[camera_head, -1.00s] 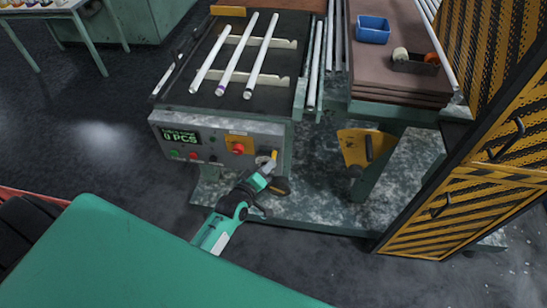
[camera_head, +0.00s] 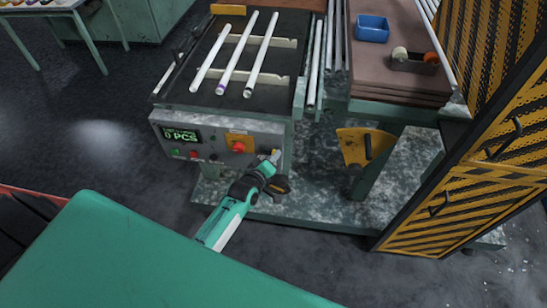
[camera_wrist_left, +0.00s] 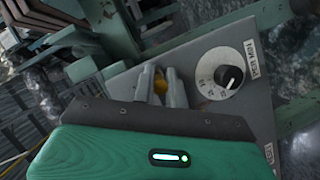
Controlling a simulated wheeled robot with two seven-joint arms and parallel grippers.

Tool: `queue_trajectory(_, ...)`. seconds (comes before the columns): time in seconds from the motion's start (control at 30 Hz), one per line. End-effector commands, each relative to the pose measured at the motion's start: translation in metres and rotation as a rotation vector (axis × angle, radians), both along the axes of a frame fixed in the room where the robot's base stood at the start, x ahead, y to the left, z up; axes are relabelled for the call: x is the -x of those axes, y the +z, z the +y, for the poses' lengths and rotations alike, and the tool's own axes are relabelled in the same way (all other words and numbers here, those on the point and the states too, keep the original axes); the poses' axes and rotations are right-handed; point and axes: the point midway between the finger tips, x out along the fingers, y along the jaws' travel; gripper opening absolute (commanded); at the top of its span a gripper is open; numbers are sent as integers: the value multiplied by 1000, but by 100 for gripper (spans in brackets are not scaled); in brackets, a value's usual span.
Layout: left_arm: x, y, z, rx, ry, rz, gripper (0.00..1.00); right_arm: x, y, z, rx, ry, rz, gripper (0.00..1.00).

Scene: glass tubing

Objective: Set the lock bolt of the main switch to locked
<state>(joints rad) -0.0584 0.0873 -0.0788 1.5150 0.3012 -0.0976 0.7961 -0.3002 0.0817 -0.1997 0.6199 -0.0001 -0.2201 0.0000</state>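The grey control panel (camera_head: 215,140) on the machine's front carries a red knob on a yellow plate (camera_head: 238,147), which looks like the main switch. My left gripper (camera_head: 271,161) is at the panel's right end, to the right of the red knob. In the left wrist view its two grey fingers (camera_wrist_left: 161,88) stand apart, with a small yellow part (camera_wrist_left: 160,84) between them. I cannot tell whether they grip it, or whether it is the lock bolt. My right gripper is out of view.
A black dial with a white scale (camera_wrist_left: 220,76) sits beside the left fingers. Three pale tubes (camera_head: 236,55) lie on the machine top. A yellow bracket (camera_head: 362,148) and a striped yellow-black cabinet (camera_head: 440,205) stand to the right.

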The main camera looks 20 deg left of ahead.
Motion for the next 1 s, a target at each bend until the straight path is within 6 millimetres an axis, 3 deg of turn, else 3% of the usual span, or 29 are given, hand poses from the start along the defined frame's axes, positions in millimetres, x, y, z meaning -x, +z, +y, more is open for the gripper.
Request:
queue_trajectory(0.2, 0, 0, 2, -2, 0, -2, 0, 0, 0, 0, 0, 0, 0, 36)
queue_trajectory(0.53, 9, 1, 40, -4, 0, -3, 0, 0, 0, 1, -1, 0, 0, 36)
queue_trajectory(0.87, 10, 1, 45, -2, 2, -3, 0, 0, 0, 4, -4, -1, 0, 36)
queue_trajectory(0.9, 10, 1, 45, -2, 3, -4, 18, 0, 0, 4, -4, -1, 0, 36)
queue_trajectory(1.0, 10, 2, 45, -2, 2, -3, 36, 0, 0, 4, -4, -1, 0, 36)
